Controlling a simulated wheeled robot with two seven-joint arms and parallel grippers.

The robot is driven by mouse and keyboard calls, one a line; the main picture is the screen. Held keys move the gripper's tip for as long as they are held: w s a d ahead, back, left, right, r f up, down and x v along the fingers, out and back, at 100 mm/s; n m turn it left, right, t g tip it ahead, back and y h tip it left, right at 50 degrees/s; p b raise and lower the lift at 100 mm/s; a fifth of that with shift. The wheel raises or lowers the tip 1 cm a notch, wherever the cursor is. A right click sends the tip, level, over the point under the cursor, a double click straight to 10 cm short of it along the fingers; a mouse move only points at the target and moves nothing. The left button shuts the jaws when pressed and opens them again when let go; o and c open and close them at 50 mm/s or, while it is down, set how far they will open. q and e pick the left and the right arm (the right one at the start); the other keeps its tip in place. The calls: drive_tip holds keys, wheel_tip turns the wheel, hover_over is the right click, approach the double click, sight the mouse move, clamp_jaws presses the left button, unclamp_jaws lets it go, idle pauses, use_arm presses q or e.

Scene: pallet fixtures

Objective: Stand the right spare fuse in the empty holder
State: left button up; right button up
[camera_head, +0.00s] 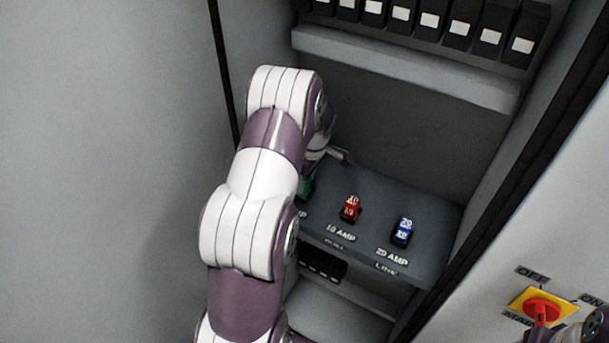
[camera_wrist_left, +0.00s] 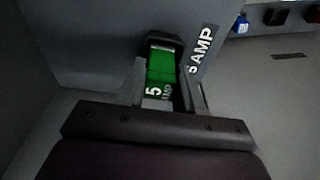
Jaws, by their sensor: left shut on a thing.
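The green fuse marked 5 AMP (camera_wrist_left: 160,72) is between the fingers of my left gripper (camera_wrist_left: 168,92), which is shut on it. A dark block (camera_wrist_left: 165,39) shows at its far end; I cannot tell whether the fuse is seated in it. In the head view my arm mostly hides the green fuse (camera_head: 307,187) and the gripper. A red fuse (camera_head: 351,208) stands above the 10 AMP label and a blue fuse (camera_head: 403,231) above the 20 AMP label. I cannot make out an empty holder for certain. My right gripper is not clearly shown.
The fuses stand on a grey shelf (camera_head: 437,213) inside a cabinet. A black unit (camera_head: 322,265) is below it. A ledge (camera_head: 400,68) with several black blocks runs above. A red rotary switch (camera_head: 543,309) on a yellow plate is at lower right.

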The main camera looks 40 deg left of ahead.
use_arm(q)
drive_tip(key=shift+s+f, duration=0.2)
drive_tip(key=shift+f, duration=0.2)
drive_tip(key=o, duration=1.1)
drive_tip(key=shift+w, duration=0.1)
